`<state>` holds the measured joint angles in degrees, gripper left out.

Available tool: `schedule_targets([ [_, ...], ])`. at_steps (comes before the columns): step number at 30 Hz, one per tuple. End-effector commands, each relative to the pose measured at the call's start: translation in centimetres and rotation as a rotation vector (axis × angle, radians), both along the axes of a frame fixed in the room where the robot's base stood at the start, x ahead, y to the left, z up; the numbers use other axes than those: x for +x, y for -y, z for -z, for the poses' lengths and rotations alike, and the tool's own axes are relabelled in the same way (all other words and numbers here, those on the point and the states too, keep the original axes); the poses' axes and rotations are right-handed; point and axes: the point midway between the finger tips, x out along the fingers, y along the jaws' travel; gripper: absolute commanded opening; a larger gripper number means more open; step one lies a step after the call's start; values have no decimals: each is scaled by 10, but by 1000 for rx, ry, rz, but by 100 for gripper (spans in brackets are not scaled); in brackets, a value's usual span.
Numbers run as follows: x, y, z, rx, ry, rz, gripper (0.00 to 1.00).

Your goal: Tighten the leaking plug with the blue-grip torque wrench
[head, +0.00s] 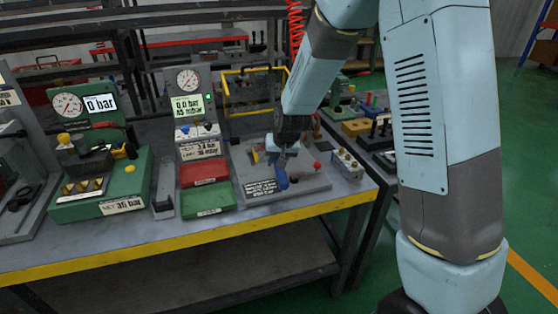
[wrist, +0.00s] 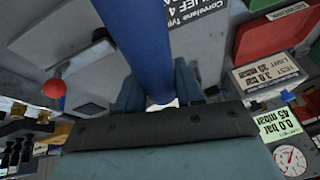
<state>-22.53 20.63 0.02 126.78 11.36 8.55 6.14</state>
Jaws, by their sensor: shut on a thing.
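My gripper (head: 283,150) is low over the grey base plate (head: 312,184) on the bench. Its jaws are shut on the blue-grip torque wrench (head: 281,178), whose blue handle points toward the front of the bench. In the wrist view the thick blue grip (wrist: 143,45) runs from the top edge down between my two fingers (wrist: 157,92). The wrench's working end is hidden behind my gripper. I cannot make out the leaking plug in either view.
A red-knobbed post (head: 317,165) stands right of the wrench. A small grey block with brass fittings (head: 347,165) sits at the bench's right end. Left are a red tray (head: 204,170), a green tray (head: 207,198) and a gauge panel (head: 189,80). A yellow frame (head: 227,92) stands behind.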

Motion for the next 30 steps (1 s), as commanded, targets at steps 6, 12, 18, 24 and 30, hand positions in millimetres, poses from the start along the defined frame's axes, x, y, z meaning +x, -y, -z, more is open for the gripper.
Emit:
schedule_targets([
  [6, 0, -1, -1, 1, 2, 2, 0],
  [12, 0, -3, -1, 0, 2, 8, 0],
  [18, 0, -10, 0, 0, 1, 44, 0],
  [24, -1, -16, 0, -1, 1, 87, 0],
  [30, -1, -22, 0, 0, 0, 130, 0],
])
